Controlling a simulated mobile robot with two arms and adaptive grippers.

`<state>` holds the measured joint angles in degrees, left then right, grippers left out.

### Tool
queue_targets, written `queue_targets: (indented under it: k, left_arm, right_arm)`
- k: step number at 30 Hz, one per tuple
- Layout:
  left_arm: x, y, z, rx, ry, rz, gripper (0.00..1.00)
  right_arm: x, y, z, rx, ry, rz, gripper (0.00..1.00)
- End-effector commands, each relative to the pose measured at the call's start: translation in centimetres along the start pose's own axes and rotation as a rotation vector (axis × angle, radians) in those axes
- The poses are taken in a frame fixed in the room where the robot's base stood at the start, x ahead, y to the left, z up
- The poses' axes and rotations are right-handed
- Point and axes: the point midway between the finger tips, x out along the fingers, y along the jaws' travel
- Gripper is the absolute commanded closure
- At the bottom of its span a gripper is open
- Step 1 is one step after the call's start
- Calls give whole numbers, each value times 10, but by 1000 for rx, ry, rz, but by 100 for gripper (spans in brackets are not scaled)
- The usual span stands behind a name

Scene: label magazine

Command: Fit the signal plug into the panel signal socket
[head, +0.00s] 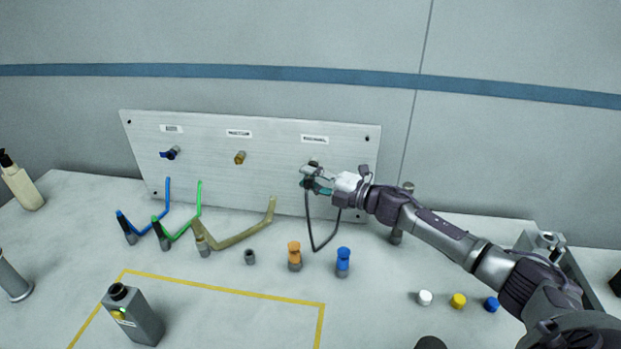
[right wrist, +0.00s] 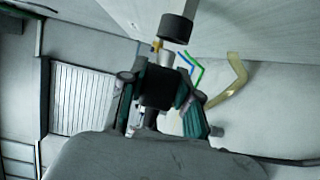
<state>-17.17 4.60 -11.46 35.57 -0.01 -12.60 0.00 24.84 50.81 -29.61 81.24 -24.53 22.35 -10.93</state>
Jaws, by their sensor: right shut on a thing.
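The signal plug (right wrist: 160,88) is a dark block-like body with a light metal front, held between the fingers of my right gripper (head: 312,180). In the right wrist view the fingers (right wrist: 160,100) are shut on it from both sides. A dark round fitting (right wrist: 176,28), which looks like the signal socket, is just ahead of the plug and slightly to the right. A small gap seems to show between them; I cannot tell if they touch. In the head view my gripper hides most of the plug and socket. A dark cable (head: 311,228) hangs below the gripper in a loop. My left gripper is not in view.
Blue, green (head: 184,226) and tan (head: 240,234) bent pieces, an orange-topped part (head: 294,256) and a blue-topped part (head: 343,262) stand in front.

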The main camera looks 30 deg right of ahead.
Motion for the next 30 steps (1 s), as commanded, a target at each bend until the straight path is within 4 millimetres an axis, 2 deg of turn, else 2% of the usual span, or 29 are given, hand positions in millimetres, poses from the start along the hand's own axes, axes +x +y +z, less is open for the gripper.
queue_targets:
  k: [14, 30]
  left_arm:
    - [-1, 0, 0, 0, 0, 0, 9]
    - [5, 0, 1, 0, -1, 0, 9]
  right_arm:
    - [0, 0, 1, 0, 0, 1, 100]
    - [5, 0, 12, -1, 1, 2, 100]
